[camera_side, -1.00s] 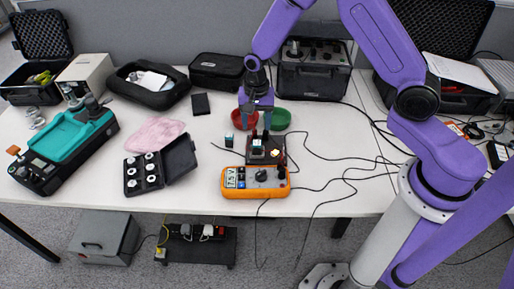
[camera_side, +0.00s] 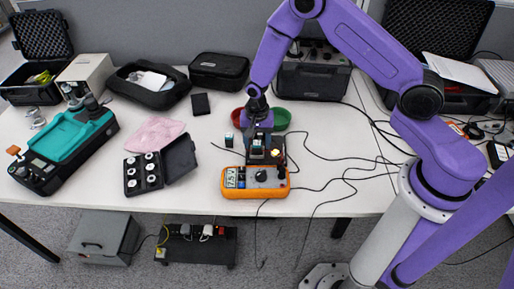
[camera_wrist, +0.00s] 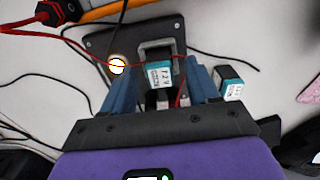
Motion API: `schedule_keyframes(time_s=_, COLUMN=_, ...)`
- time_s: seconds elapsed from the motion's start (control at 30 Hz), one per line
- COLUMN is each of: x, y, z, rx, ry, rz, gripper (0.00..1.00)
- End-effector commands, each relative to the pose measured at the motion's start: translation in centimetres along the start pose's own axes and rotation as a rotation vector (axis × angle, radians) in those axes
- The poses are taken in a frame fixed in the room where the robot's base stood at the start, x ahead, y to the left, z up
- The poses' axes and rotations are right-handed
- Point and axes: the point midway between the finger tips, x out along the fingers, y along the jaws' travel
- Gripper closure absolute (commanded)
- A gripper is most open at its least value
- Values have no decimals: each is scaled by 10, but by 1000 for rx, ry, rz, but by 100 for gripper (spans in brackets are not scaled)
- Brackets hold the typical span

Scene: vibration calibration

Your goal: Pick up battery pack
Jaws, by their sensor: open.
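My gripper (camera_side: 257,139) is open and points down over a dark fixture plate (camera_wrist: 97,42). In the wrist view, a battery pack (camera_wrist: 158,75) with a teal and white label reading 7.2V sits at a dark holder on that plate. It lies between my two spread fingers (camera_wrist: 160,88), with a visible gap on each side. A second, similar battery pack (camera_wrist: 228,82) stands on the white table outside the fingers; in the side view it is the small block (camera_side: 229,140) left of my gripper.
An orange multimeter (camera_side: 232,191) lies in front of the plate. A lit round lamp (camera_wrist: 117,64) and red and black leads are close by. Red (camera_side: 237,115) and green (camera_side: 282,120) bowls stand behind. Thin cables cross the table to the right.

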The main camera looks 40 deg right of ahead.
Motion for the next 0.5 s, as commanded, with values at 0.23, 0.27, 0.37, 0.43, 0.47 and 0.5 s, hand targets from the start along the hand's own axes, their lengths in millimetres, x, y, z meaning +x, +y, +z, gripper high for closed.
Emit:
schedule_keyframes(time_s=0.23, x=0, y=0, z=0, rx=0, ry=0, rz=0, gripper=92)
schedule_keyframes(time_s=0.27, x=0, y=0, z=0, rx=0, ry=0, rz=0, gripper=100)
schedule_keyframes(time_s=0.37, x=0, y=0, z=0, rx=-1, ry=0, rz=0, gripper=100)
schedule_keyframes(time_s=0.43, x=0, y=0, z=0, rx=-1, ry=0, rz=0, gripper=100)
schedule_keyframes(time_s=0.47, x=0, y=0, z=0, rx=-1, ry=0, rz=0, gripper=100)
schedule_keyframes(time_s=0.5, x=-1, y=0, z=0, rx=-1, ry=0, rz=0, gripper=100)
